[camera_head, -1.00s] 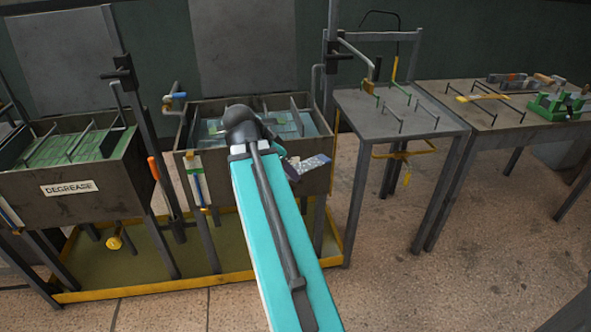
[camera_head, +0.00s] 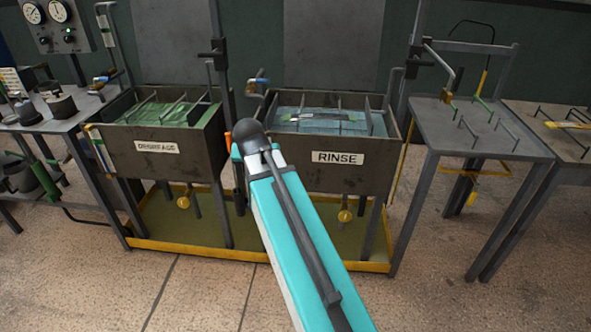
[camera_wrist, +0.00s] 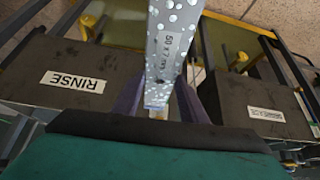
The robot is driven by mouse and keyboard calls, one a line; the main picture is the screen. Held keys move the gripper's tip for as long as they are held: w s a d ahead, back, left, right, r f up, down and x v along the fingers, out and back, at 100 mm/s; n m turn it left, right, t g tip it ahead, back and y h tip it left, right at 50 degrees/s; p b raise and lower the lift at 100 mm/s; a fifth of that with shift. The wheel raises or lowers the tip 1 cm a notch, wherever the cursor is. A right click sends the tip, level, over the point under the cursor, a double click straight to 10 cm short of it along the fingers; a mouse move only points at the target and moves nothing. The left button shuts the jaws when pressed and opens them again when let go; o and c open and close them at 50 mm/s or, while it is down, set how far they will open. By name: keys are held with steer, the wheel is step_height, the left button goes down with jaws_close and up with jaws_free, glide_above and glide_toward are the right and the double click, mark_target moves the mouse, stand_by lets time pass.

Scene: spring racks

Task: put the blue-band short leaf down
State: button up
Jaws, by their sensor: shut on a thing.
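In the wrist view my gripper (camera_wrist: 158,106) is shut on a grey steel leaf (camera_wrist: 168,58). The leaf is covered in pale droplet-like spots and marked "50 x 7 mm", with a small blue band at its lower end. It points away from the gripper, over the gap between the rinse tank (camera_wrist: 75,82) and the degrease tank (camera_wrist: 255,108). In the head view my arm hides the gripper and the held leaf.
The rinse tank (camera_head: 310,176) has dividers, with a leaf (camera_head: 330,116) inside. The degrease tank (camera_head: 165,168) stands to its left. A table with upright pegs (camera_head: 480,132) stands at right; a yellow-banded leaf (camera_head: 570,125) lies on the table beyond. Open floor lies in front.

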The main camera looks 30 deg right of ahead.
steer(key=w+a+n+t+y, duration=0.1)
steer(key=w+a+n+y, duration=0.2)
steer(key=a, duration=1.1)
steer(key=w+n, duration=0.3)
steer(key=w, duration=0.1)
steer(key=shift+w+a, duration=0.15)
steer(key=shift+a, duration=0.2)
steer(key=shift+f, duration=0.1)
